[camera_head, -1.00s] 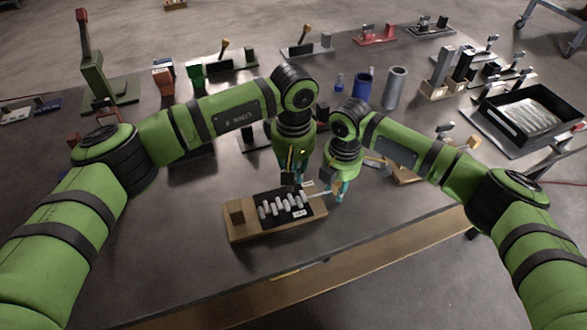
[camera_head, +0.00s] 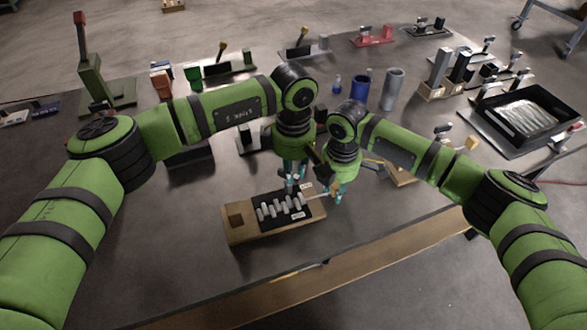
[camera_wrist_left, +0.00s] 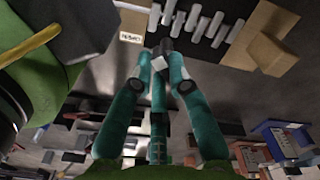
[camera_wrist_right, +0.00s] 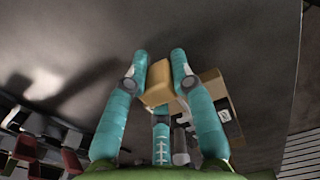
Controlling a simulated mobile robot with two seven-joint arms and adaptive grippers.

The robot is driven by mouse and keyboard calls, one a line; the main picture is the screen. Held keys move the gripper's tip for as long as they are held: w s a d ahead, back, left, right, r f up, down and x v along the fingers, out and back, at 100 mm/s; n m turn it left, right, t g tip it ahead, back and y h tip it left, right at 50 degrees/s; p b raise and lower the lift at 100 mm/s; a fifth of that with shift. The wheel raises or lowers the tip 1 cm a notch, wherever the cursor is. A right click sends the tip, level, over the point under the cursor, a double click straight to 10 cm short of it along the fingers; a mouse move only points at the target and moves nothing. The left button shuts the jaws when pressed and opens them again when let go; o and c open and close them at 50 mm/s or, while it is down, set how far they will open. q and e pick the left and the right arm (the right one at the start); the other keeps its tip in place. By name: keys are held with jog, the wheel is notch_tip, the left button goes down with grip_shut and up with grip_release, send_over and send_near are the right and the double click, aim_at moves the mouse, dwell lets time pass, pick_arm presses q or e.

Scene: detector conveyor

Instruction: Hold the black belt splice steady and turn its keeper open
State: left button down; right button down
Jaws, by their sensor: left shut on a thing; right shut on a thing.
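The black belt splice (camera_head: 270,222) lies on a wooden base (camera_head: 242,237), with a row of several grey pins across it. It also shows at the top of the left wrist view (camera_wrist_left: 235,50). My left gripper (camera_head: 295,184) points down at the splice's far edge. In the left wrist view its fingers (camera_wrist_left: 168,58) are shut on a small dark piece with a pale face (camera_wrist_left: 159,63). My right gripper (camera_head: 337,194) is at the splice's right end. In the right wrist view its fingers (camera_wrist_right: 160,68) are shut on a tan block (camera_wrist_right: 157,87). I cannot tell which piece is the keeper.
The table's front edge (camera_head: 385,233) runs close below the base. Blue (camera_head: 361,83) and grey (camera_head: 392,89) cylinders stand behind my right arm. A black tray (camera_head: 530,118) is at the right. The table left of the base is clear.

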pick_arm(q)
jog(key=shift+a+f+n, duration=0.1)
jog(key=shift+n, duration=0.3)
jog(key=c, duration=1.2)
grip_release()
notch_tip(320, 180, up, 12)
jog(key=shift+r, duration=0.1)
